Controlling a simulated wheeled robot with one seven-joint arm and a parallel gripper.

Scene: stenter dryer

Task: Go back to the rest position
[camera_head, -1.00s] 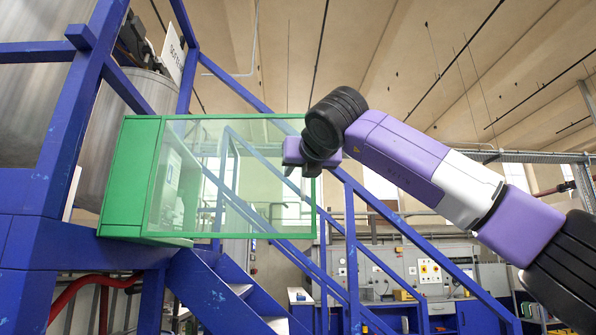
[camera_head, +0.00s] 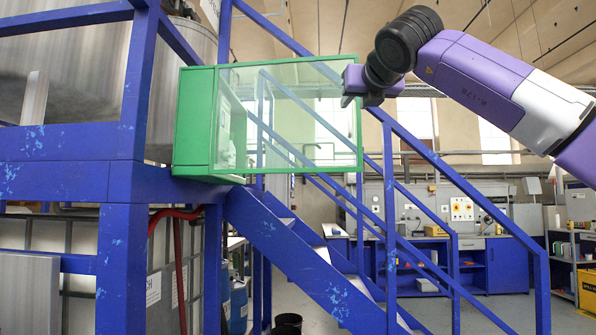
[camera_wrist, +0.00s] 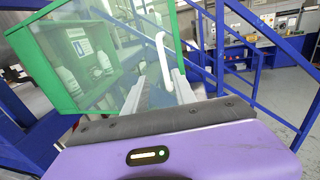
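My gripper (camera_head: 352,98) is raised at the upper right part of a green-framed clear door (camera_head: 300,171). The door stands swung out to the right of a green cabinet (camera_head: 193,120). In the wrist view, my two grey fingers (camera_wrist: 160,88) are apart. A white handle (camera_wrist: 162,50) on the clear panel shows between and beyond them. I cannot tell whether they touch it. The open cabinet (camera_wrist: 50,75) shows several white bottles (camera_wrist: 70,82) and a blue-and-white sign (camera_wrist: 82,45) inside.
Blue stair rails (camera_head: 440,165) run down to the right behind the door. A blue post and platform (camera_head: 70,182) stand at left. A workbench with control panels (camera_head: 430,215) is at the back. Open floor (camera_head: 490,312) shows at lower right.

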